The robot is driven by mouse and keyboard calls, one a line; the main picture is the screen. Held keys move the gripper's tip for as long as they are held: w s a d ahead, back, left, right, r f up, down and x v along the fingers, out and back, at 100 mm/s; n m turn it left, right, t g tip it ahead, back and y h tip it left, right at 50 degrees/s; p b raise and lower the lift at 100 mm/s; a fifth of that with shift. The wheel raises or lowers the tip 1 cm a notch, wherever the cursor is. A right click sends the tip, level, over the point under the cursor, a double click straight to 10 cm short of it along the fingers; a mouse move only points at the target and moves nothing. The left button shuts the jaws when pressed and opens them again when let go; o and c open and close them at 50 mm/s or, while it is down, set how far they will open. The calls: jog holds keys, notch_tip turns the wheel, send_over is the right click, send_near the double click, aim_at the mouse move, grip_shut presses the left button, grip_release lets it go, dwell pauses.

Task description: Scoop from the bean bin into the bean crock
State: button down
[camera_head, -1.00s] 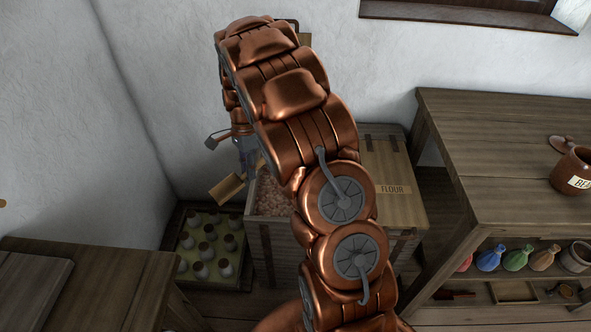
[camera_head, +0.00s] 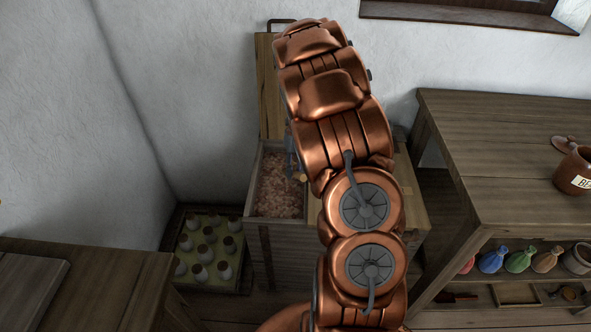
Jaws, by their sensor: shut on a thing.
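The bean bin (camera_head: 264,233) is the left, open part of a wooden chest, its lid (camera_head: 268,95) raised against the wall. Pinkish-brown beans (camera_head: 272,195) fill it. My gripper (camera_head: 291,160) is over the right part of the open bin, mostly hidden behind my copper arm. It is shut on the wooden scoop (camera_head: 299,177), of which only a small piece shows. Whether the scoop touches or holds beans cannot be seen. The brown bean crock (camera_head: 573,168), its label partly cut off, stands on the right-hand table, with a lid (camera_head: 563,143) lying behind it.
The closed flour side (camera_head: 412,205) of the chest is partly behind my arm. A crate (camera_head: 210,285) of several bottles stands left of the chest. The right table (camera_head: 490,140) has bags and a pot on its shelf. Another table (camera_head: 100,275) is at front left.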

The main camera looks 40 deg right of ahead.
jog(key=shift+d+f, duration=0.1)
jog(key=shift+f, duration=0.15)
jog(key=w+d+f+g+b, duration=0.1)
jog(key=w+f+b, duration=0.2)
jog(key=f, duration=1.3)
jog(key=shift+w+y, duration=0.3)
jog(key=shift+w, duration=0.1)
dwell(0.7)
jog(key=shift+d+f, duration=0.1)
jog(key=f+t+b, duration=0.1)
jog(key=b, duration=0.2)
jog(key=shift+w+f+t, duration=0.2)
jog(key=shift+t, duration=0.2)
jog(key=shift+h+b, duration=0.3)
jog(key=shift+h, duration=0.1)
